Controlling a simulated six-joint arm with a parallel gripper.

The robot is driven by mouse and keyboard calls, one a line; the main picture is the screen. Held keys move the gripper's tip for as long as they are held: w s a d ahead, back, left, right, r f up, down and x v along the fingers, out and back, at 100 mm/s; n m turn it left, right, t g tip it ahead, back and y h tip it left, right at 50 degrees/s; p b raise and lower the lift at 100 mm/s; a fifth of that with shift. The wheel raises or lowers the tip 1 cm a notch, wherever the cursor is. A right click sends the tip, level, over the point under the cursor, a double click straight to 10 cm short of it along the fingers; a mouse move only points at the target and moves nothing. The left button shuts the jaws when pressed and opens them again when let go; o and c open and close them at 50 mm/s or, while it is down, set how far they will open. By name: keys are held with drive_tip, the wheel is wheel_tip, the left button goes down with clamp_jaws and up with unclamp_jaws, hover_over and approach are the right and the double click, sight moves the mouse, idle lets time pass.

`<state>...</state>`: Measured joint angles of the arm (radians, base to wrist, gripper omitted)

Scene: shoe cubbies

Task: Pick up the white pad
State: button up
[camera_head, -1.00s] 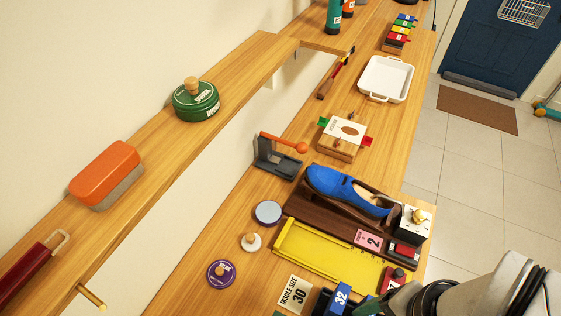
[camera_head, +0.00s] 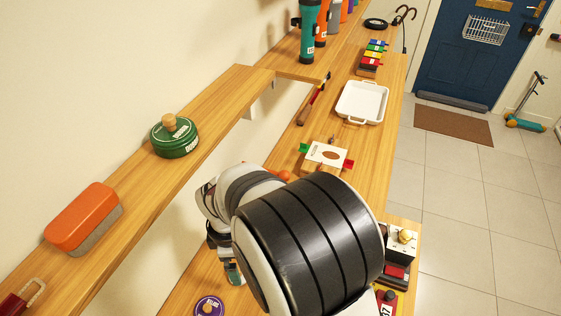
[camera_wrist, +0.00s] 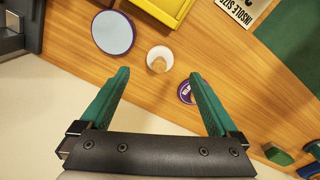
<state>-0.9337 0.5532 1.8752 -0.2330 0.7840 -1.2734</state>
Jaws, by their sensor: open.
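The white pad (camera_wrist: 160,52) is a small round white disc with a wooden knob. In the wrist view it lies on the wooden bench top, just beyond the gap between my fingertips and near the middle. My gripper (camera_wrist: 158,78) is open and empty, with its two green fingers spread to either side of the pad's line. No contact with the pad shows. In the head view my arm hides the pad, and only a little of the green gripper (camera_head: 233,272) shows below the wrist.
A lavender-topped round disc (camera_wrist: 113,33) lies left of the pad, and a purple disc (camera_wrist: 186,92) lies close by the right finger. A yellow tray (camera_wrist: 168,10) is beyond. A grey stand (camera_wrist: 22,25) is at the far left. The shelf holds a green tin (camera_head: 174,140).

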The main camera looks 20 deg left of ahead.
drive_tip(key=shift+a+f, duration=0.15)
drive_tip(key=shift+a, duration=0.05)
drive_tip(key=f, duration=0.7)
drive_tip(key=shift+a+f, duration=0.2)
drive_tip(key=c, duration=1.4)
wheel_tip(320, 180, up, 4)
drive_tip(key=shift+d+r, duration=0.1)
drive_tip(key=shift+r, duration=0.15)
drive_tip(key=w+d+r, duration=0.1)
drive_tip(key=d+r, duration=0.1)
drive_tip(key=d, duration=0.1)
drive_tip(key=w+d+r, duration=0.2)
drive_tip(key=d, duration=0.2)
drive_tip(key=w+d+r, duration=0.1)
drive_tip(key=d+r, duration=0.1)
drive_tip(key=d, duration=0.1)
drive_tip(key=shift+w+d+r, duration=0.2)
drive_tip(key=shift+d+r, duration=0.1)
drive_tip(key=shift+d, duration=0.05)
drive_tip(key=o, duration=0.6)
drive_tip(key=c, duration=0.5)
